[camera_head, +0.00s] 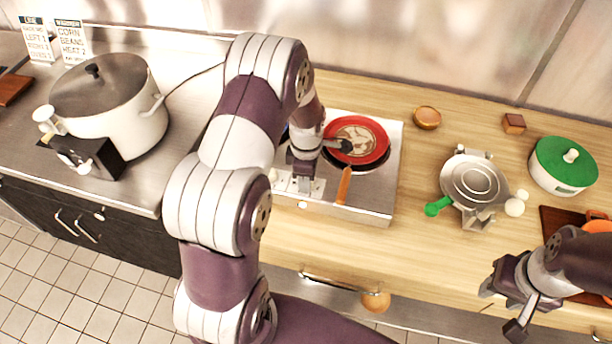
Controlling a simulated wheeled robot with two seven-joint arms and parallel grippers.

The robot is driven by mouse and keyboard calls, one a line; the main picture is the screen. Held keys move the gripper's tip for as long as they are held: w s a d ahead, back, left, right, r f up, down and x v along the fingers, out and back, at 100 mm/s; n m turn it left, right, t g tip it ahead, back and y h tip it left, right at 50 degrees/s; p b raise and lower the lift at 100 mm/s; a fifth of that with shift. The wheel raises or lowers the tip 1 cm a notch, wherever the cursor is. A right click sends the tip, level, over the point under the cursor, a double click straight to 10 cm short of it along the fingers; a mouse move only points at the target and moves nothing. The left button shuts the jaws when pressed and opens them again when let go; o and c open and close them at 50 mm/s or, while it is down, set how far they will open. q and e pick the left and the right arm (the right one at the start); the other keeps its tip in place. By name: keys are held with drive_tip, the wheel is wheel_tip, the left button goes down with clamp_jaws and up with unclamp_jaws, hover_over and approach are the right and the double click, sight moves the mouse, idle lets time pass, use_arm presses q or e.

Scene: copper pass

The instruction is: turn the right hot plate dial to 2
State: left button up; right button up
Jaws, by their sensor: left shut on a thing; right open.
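The hot plate (372,207) is a silver box on the wooden counter. Its right burner carries a round red pan (384,140) with a brown and pale patterned middle, and an orange handle (343,185) points toward the front. My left gripper (304,181) points down at the front of the hot plate, left of the handle. It is shut on what seems to be the right dial, which the fingers hide; its setting cannot be read. Pale markings show beside the fingers. My arm hides most of the hot plate's left side. My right gripper (503,302) is open and empty at the lower right.
A silver waffle-iron-like device (472,182), a green-lidded pot (565,165), a small bowl (427,118) and a brown block (514,123) stand at the right.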

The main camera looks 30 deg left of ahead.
use_arm(q)
drive_tip(key=shift+w+r, duration=0.2)
idle(0.4)
drive_tip(key=o, duration=0.9)
drive_tip(key=shift+o, duration=0.7)
drive_tip(key=shift+s+d, duration=0.1)
wheel_tip(320, 180, up, 13)
drive_tip(key=b, duration=0.2)
drive_tip(key=shift+f+b, duration=0.2)
drive_tip(key=shift+b, duration=0.15)
